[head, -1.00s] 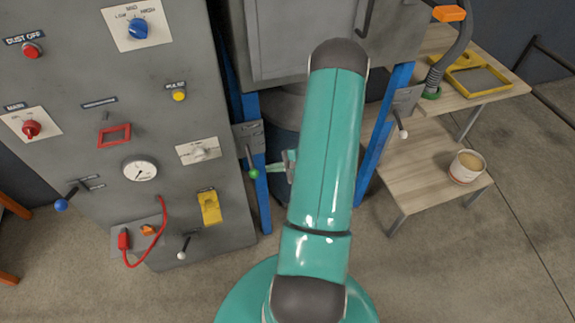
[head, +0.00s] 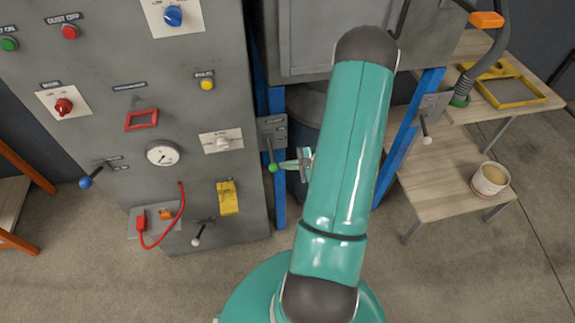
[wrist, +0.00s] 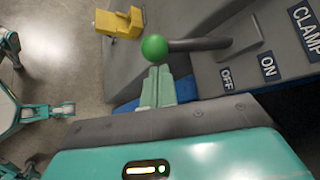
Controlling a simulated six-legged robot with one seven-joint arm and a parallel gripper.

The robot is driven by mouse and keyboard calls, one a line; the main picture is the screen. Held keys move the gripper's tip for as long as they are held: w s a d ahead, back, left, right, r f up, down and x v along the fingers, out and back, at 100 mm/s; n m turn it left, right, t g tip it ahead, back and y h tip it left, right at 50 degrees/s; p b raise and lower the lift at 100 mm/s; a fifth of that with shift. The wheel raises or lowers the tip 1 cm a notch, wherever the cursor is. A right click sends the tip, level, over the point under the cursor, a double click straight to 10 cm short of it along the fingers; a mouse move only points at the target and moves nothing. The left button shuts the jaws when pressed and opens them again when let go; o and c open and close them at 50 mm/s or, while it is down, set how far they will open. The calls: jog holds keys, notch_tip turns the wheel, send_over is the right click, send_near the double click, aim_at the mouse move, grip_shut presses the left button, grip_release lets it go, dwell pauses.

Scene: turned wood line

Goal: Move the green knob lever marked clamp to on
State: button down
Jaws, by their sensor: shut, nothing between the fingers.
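The green knob (head: 273,167) ends a dark lever that hangs down from a grey plate (head: 272,130) on the blue post. In the wrist view the green knob (wrist: 154,47) is just beyond my fingertips, and its lever points left, toward the OFF side. The plate carries an OFF label (wrist: 227,78), an ON label (wrist: 267,66) and a CLAMP label (wrist: 309,32). My gripper (wrist: 158,72) is shut and empty, its tips at or almost at the knob; contact cannot be told. In the head view my gripper (head: 285,165) is right of the knob, partly hidden by my arm.
A grey control panel (head: 110,190) with a blue-knob lever (head: 86,182), a white-knob lever (head: 196,241) and a yellow switch (head: 228,197) stands left. Another white-knob lever (head: 427,139) is on the right post. A wooden table (head: 440,185) holds a tub (head: 490,179).

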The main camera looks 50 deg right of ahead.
jog(key=shift+s+a+r, duration=0.1)
jog(key=shift+r, duration=0.2)
notch_tip(320, 180, up, 9)
jog(key=m+g+y, duration=0.3)
jog(key=m+g, duration=0.1)
jog(key=g, duration=0.2)
jog(key=shift+m+g+y, duration=0.3)
jog(key=shift+m+y, duration=0.1)
jog(key=shift+a+r, duration=0.1)
jog(key=shift+r, duration=0.65)
jog(key=shift+f, duration=0.1)
